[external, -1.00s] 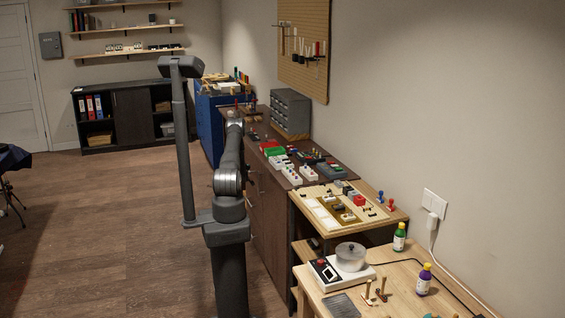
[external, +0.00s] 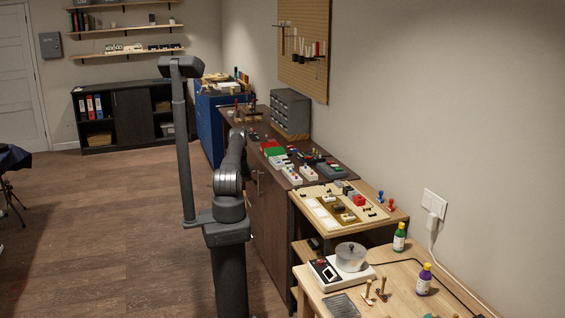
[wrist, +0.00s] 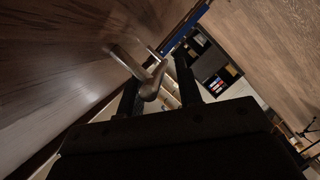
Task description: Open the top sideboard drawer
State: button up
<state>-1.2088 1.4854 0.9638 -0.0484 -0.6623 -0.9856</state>
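The dark brown wood sideboard (external: 268,215) stands along the wall to the right of my arm in the external view. In the wrist view its wood front (wrist: 60,60) fills the left side, and a metal bar handle (wrist: 130,62) stands out from it. My gripper (wrist: 160,88) is open, its two dark fingers spread apart. The near end of the handle shows between the fingers; I cannot tell whether they touch it. In the external view my arm hides the gripper and this handle. No gap from an opened drawer is visible.
Boxes and small parts (external: 285,160) cover the sideboard top. A grey drawer cabinet (external: 290,112) stands at its back. A blue cabinet (external: 207,130) stands beyond it.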

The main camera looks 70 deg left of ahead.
grip_shut()
jog(key=s, duration=3)
grip_release()
jog(key=shift+s, duration=0.1)
jog(key=v, duration=1.7)
